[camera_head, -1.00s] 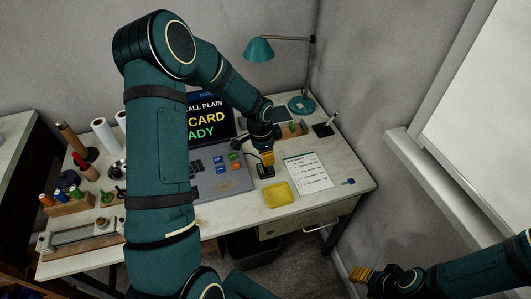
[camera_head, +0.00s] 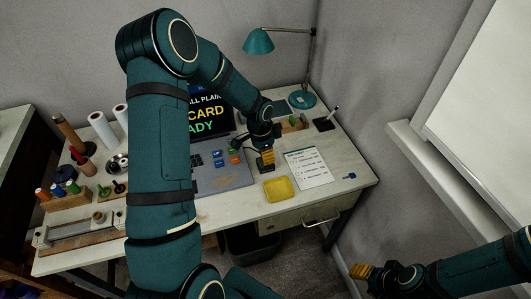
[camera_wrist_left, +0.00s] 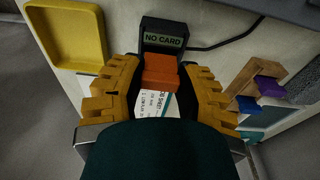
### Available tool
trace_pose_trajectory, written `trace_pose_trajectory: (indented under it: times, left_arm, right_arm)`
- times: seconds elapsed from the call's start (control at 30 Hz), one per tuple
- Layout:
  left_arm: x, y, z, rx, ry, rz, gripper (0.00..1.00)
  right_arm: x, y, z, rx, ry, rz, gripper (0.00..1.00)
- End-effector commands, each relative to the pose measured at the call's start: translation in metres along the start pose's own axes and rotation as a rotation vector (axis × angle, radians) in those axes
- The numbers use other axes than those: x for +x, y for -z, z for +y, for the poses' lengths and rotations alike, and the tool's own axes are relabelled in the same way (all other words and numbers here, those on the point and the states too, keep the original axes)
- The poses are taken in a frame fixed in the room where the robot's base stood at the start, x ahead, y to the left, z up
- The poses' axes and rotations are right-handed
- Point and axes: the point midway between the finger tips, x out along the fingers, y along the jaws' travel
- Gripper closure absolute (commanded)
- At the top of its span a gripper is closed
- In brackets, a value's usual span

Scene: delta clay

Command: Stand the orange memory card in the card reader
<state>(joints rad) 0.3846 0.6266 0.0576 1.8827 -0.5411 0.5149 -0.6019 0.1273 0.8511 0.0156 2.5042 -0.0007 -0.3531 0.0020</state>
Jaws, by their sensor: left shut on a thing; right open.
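I cannot tell whether card and reader touch. In the head view my left gripper (camera_head: 265,157) is directly over the reader (camera_head: 266,170), hiding much of it and the card. My right gripper (camera_head: 362,271) is open and empty at the lower right, away from the table.
A wooden rack (camera_wrist_left: 245,82) with coloured pieces stands nearby. A lamp (camera_head: 259,42) is at the back.

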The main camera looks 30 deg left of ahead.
Motion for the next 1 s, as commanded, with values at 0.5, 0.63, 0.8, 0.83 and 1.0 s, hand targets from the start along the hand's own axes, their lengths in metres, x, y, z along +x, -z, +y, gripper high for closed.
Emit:
trace_pose_trajectory:
  times: [0.5,0.63,0.8,0.83,1.0]
  left_arm:
    - [0.005,-0.001,0.000,0.000,0.000,0.000,0.79]
    - [0.009,-0.001,0.000,0.000,0.000,0.000,0.79]
    - [0.013,-0.002,0.000,0.000,0.000,0.000,0.79]
    - [0.014,-0.002,0.000,0.000,0.000,0.000,0.79]
    - [0.019,-0.002,0.000,0.000,0.000,0.000,0.79]
  right_arm:
    - [0.004,0.000,0.001,0.000,0.000,0.000,0.53]
    - [0.006,-0.001,0.002,0.000,0.000,0.000,0.53]
    - [0.009,-0.001,0.004,0.000,0.000,0.000,0.53]
    - [0.010,-0.001,0.004,0.000,0.000,0.000,0.53]
    - [0.013,-0.001,0.005,0.000,0.000,0.000,0.53]
